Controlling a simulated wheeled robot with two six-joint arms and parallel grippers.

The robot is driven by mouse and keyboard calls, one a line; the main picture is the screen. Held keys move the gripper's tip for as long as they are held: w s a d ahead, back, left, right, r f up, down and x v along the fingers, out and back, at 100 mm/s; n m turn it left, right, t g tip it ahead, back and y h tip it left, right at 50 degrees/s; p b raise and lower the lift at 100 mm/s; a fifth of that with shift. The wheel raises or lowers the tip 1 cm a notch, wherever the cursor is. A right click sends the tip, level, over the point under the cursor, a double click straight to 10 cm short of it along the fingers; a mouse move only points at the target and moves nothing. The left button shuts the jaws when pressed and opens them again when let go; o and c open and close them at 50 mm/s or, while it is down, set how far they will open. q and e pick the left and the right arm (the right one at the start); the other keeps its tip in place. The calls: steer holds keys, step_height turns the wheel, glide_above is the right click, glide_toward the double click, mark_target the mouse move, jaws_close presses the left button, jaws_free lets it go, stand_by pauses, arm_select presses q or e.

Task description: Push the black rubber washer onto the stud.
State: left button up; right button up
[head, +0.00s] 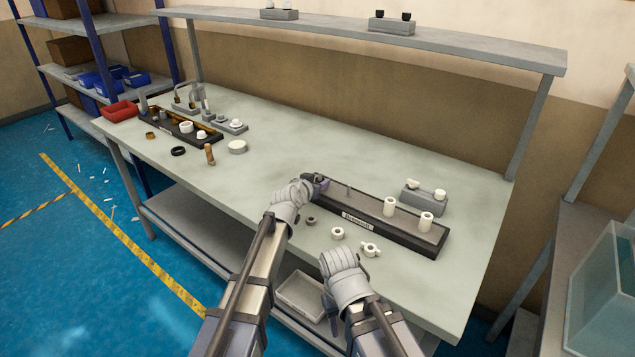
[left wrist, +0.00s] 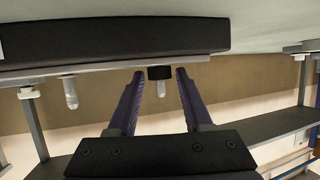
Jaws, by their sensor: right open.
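The black washer (left wrist: 160,72) shows between the fingers of my left gripper (left wrist: 160,75) in the left wrist view, which looks upside down. The fingers look open, with a narrow gap on each side of the washer. A pale stud (left wrist: 161,89) lines up with the washer, its rounded tip extending past it; I cannot tell whether the washer is around it or in front. In the head view my left gripper (head: 319,184) is at the left end of the long black fixture (head: 400,236) and hides the washer. My right gripper (head: 341,262) is open near the table's front edge.
White cylinders (head: 390,206) stand on the fixture, beside a thin post (head: 348,189). A grey ring (head: 310,220) and white fittings (head: 371,249) lie in front. A grey block (head: 424,198) stands behind.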

arm_select(q)
steer(key=shift+o, duration=1.3)
steer(key=p+v, duration=0.3)
steer(key=v, duration=0.5)
